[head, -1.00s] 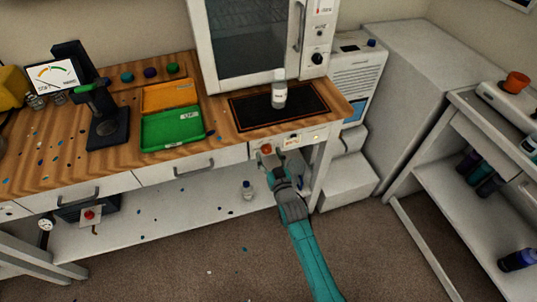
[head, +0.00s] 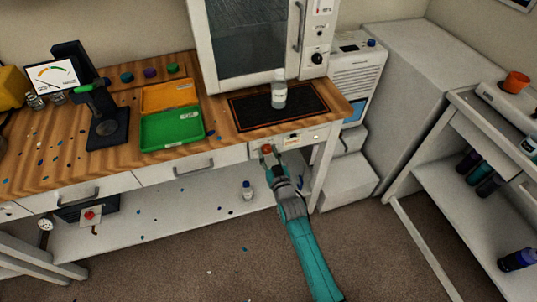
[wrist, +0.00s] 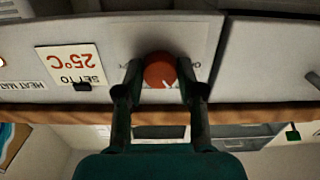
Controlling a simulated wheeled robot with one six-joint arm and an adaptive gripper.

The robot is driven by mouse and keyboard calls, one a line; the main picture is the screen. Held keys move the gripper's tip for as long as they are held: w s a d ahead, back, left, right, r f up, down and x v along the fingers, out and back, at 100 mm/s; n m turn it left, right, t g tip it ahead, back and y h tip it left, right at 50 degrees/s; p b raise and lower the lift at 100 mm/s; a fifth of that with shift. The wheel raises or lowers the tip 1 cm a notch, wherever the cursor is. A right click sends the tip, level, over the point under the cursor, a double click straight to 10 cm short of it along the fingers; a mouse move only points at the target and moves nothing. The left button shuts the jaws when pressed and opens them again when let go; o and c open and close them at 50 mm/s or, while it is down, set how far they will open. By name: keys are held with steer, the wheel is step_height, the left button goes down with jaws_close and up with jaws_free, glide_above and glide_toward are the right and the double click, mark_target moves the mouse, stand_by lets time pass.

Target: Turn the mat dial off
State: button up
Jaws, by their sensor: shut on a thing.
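The mat dial (wrist: 160,70) is a round orange-red knob on a white front panel. A white mark on it points toward the bottom of the upside-down wrist view. It also shows in the head view (head: 267,148) under the worktop edge. My gripper (wrist: 160,88) is shut on the dial, one finger at each side. In the head view my gripper (head: 270,157) reaches up to the panel from below. The black heat mat (head: 300,115) lies on the worktop above, with a clear white-capped bottle (head: 279,90) standing on it.
A label (wrist: 72,65) beside the dial reads "SET TO 25°C", next to a "HEAT MAT" label (wrist: 22,86). A drawer (head: 195,167) is left of the panel. Floor around my arm is clear.

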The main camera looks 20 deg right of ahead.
steer(key=n, duration=0.5)
steer(key=shift+n, duration=0.4)
steer(key=n, duration=0.5)
steer(key=shift+n, duration=0.3)
stand_by(0.3)
steer(key=o, duration=1.1)
steer(key=shift+o, duration=0.2)
steer(key=s, duration=1.2)
